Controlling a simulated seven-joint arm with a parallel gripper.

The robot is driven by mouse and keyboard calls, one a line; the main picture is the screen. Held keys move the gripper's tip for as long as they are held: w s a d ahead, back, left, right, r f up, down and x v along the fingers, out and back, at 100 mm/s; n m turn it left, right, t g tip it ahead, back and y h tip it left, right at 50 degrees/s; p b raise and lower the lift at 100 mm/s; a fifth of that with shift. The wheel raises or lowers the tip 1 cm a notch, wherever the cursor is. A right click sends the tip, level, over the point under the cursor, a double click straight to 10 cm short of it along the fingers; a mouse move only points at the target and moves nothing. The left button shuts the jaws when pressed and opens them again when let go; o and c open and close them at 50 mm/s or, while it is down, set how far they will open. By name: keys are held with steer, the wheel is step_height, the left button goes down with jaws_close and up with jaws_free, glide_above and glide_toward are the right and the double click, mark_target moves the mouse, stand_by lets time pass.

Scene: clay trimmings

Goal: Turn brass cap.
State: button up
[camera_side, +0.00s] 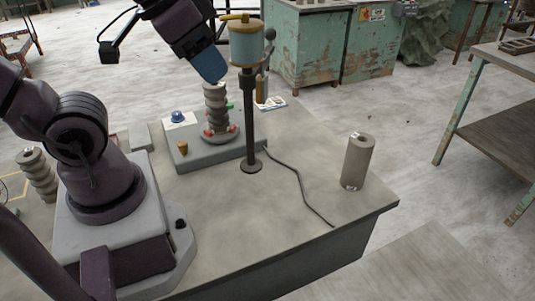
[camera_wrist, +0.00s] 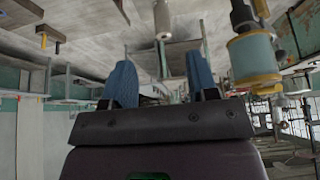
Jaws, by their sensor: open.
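A teal canister (camera_side: 247,48) stands on a dark post, with a brass-coloured top (camera_side: 240,17) and side handle. In the wrist view the canister (camera_wrist: 254,55) is upside down at the right, its brass top (camera_wrist: 258,80) lowest. A small brass-coloured piece (camera_side: 183,147) sits on the grey base plate; I cannot tell which brass part is the cap. My gripper (camera_side: 212,76) is tilted just left of the canister, above a ribbed grey column (camera_side: 215,100). In the wrist view its blue fingers (camera_wrist: 161,85) are apart, with nothing held between them.
The grey base plate (camera_side: 205,154) carries the column, red pieces and a blue dome (camera_side: 178,117). A plain grey cylinder (camera_side: 358,160) stands at the bench's right. A dark cable (camera_side: 301,188) crosses the bench (camera_side: 250,225). The front middle is mostly clear.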

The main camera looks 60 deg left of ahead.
steer(key=shift+a, duration=0.1)
stand_by(0.4)
steer(key=n+g+h, duration=0.4)
steer(key=n, duration=2)
glide_toward(182, 143)
steer(key=shift+m, duration=0.3)
steer(key=x, duration=1)
steer(key=shift+f, duration=0.1)
steer(key=c, duration=0.9)
